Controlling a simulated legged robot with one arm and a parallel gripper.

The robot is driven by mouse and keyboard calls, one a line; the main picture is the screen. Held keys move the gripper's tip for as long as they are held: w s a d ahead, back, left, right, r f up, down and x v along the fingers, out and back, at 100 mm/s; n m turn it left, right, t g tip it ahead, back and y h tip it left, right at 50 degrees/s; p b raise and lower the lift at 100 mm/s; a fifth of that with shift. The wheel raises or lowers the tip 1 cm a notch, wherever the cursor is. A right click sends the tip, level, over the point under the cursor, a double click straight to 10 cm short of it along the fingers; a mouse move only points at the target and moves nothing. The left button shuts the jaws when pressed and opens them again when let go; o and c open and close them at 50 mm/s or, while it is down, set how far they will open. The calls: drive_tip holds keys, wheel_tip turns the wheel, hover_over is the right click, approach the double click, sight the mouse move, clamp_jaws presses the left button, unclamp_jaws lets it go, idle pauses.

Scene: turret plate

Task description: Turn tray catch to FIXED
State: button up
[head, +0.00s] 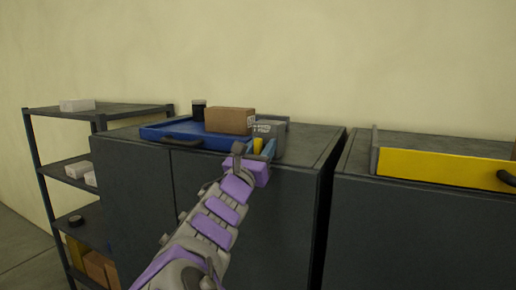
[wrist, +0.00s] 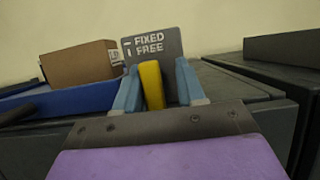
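The tray catch is a yellow lever (wrist: 152,85) in front of a grey plate (wrist: 165,52) lettered FIXED above FREE. In the wrist view the lever stands nearly upright, tilted slightly left at its top, between the two blue fingers of my gripper (wrist: 160,90). The fingers are apart, with a visible gap to the right of the lever; the left finger is close to it, and I cannot tell if it touches. The head view also shows the lever (head: 258,146) at my gripper (head: 264,150). The blue tray (head: 165,132) sits on the cabinet, left of the plate.
A brown box (head: 229,120) and a dark jar (head: 198,110) are in the tray. The dark cabinet (head: 310,143) has bare top to the right. A yellow-fronted tray (head: 440,168) sits on another cabinet at right. A shelf rack (head: 130,109) stands at left.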

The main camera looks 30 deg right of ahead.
drive_tip(key=shift+w+a+f, duration=0.15)
drive_tip(key=shift+w+a, duration=0.1)
drive_tip(key=shift+w, duration=0.1)
drive_tip(key=shift+c, duration=1.4)
drive_tip(key=shift+s, duration=0.1)
clamp_jaws()
